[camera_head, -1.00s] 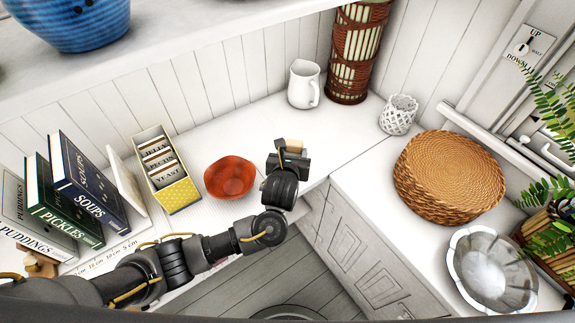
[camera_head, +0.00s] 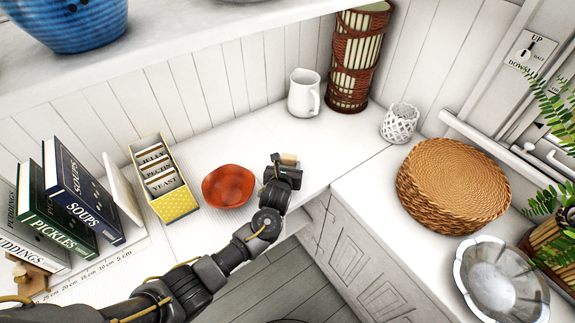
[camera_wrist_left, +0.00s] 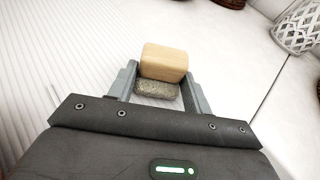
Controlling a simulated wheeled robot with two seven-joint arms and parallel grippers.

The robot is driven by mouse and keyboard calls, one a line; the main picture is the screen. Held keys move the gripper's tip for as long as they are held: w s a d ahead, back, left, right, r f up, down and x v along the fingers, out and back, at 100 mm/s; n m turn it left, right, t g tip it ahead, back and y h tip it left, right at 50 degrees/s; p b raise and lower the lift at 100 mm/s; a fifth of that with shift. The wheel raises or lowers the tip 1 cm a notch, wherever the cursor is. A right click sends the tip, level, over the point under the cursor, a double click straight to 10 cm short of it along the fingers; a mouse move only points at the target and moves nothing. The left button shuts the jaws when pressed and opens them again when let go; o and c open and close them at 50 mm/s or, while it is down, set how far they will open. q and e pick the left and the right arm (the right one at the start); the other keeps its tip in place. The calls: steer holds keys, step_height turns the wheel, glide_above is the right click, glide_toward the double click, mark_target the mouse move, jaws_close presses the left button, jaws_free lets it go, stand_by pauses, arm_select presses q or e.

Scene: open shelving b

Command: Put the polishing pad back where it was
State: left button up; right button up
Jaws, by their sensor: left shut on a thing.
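The polishing pad (camera_wrist_left: 163,62) has a tan wooden-looking block on top and a grey, rough underside. In the left wrist view it sits between the two fingers of my left gripper (camera_wrist_left: 157,85), which is shut on it. In the head view my left gripper (camera_head: 283,167) is over the white counter, just right of the red bowl, and only a small tan part of the pad (camera_head: 289,158) shows. I cannot tell whether the pad touches the counter. My right gripper is not in view.
A red bowl (camera_head: 228,187) stands left of my gripper, with a yellow recipe box (camera_head: 175,205) beyond it. A white pitcher (camera_head: 303,92) and white lattice cup (camera_head: 399,123) stand behind. Woven mats (camera_head: 453,185) lie right. The counter between gripper and pitcher is clear.

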arm_select(q)
steer(key=shift+f, duration=0.15)
steer(key=o, duration=1.1)
steer(key=shift+c, duration=0.2)
steer(key=shift+r, duration=0.2)
steer(key=p+v, duration=0.3)
steer(key=v, duration=0.8)
steer(key=shift+r, duration=0.2)
steer(key=shift+s+a, duration=0.1)
steer(key=shift+s, duration=0.35)
